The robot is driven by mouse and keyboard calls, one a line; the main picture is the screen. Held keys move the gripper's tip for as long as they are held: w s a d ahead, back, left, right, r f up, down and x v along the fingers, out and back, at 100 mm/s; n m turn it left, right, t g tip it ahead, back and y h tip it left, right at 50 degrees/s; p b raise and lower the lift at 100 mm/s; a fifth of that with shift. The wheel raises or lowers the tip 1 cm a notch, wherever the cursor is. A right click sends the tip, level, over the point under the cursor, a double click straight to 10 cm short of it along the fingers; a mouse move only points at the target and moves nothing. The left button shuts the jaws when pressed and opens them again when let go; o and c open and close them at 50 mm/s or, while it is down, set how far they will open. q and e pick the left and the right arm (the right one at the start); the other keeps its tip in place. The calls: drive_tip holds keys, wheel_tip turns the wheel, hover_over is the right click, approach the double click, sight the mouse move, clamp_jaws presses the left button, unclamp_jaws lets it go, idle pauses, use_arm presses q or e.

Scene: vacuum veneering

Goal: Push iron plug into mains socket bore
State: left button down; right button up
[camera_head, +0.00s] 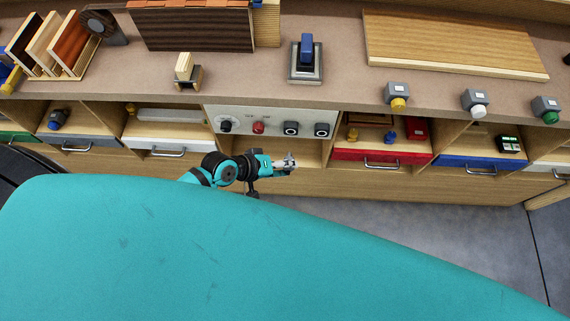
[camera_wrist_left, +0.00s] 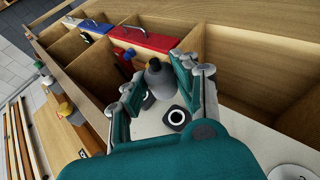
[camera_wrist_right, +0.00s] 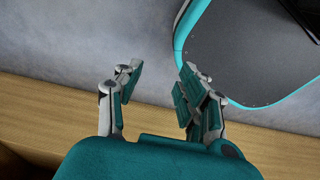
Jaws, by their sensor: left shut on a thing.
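My left gripper (camera_wrist_left: 162,86) is shut on a dark grey plug (camera_wrist_left: 160,78) with a narrower dark end, held between its fingertips. In the head view, my left gripper (camera_head: 288,163) is just in front of and below the white panel; the plug is not clear there. The panel (camera_head: 272,115) has two dark square sockets with round pale rings, a left one (camera_head: 291,128) and a right one (camera_head: 322,130). In the left wrist view, the plug partly overlaps one socket (camera_wrist_left: 148,100); the other (camera_wrist_left: 178,117) shows beside it. My right gripper (camera_wrist_right: 157,84) is open and empty.
The panel also has a dark knob (camera_head: 225,124) and a red button (camera_head: 258,127). Below it is an open wooden bay. A red drawer (camera_head: 380,157) stands right of it, a white drawer (camera_head: 165,148) left. The right gripper is above a wooden edge (camera_wrist_right: 50,115) and grey floor.

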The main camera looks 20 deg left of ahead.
sight(287, 156)
use_arm(q)
drive_tip(key=w, duration=0.1)
drive_tip(key=w+a+b, duration=0.1)
drive_tip(key=w, duration=0.1)
drive_tip(key=shift+w+a+b, duration=0.2)
drive_tip(key=shift+w, duration=0.45)
drive_tip(key=shift+w+a+b, duration=0.15)
drive_tip(key=shift+w+b, duration=0.05)
drive_tip(key=shift+w, duration=0.4)
use_arm(e)
drive_tip(key=shift+g, duration=0.3)
drive_tip(key=s, duration=0.1)
drive_tip(key=s+f, duration=0.1)
drive_tip(key=s+a+f, duration=0.1)
drive_tip(key=shift+s, duration=0.2)
drive_tip(key=shift+r, duration=0.2)
drive_tip(key=shift+a, duration=0.3)
drive_tip(key=shift+r, duration=0.1)
use_arm(q)
drive_tip(key=shift+p, duration=0.55)
use_arm(e)
drive_tip(key=shift+w+d+r, duration=0.1)
drive_tip(key=shift+r, duration=0.2)
use_arm(q)
drive_tip(key=shift+w+a+b, duration=0.2)
drive_tip(key=shift+w+b, duration=0.15)
drive_tip(key=shift+w, duration=0.45)
use_arm(e)
drive_tip(key=shift+f, duration=0.35)
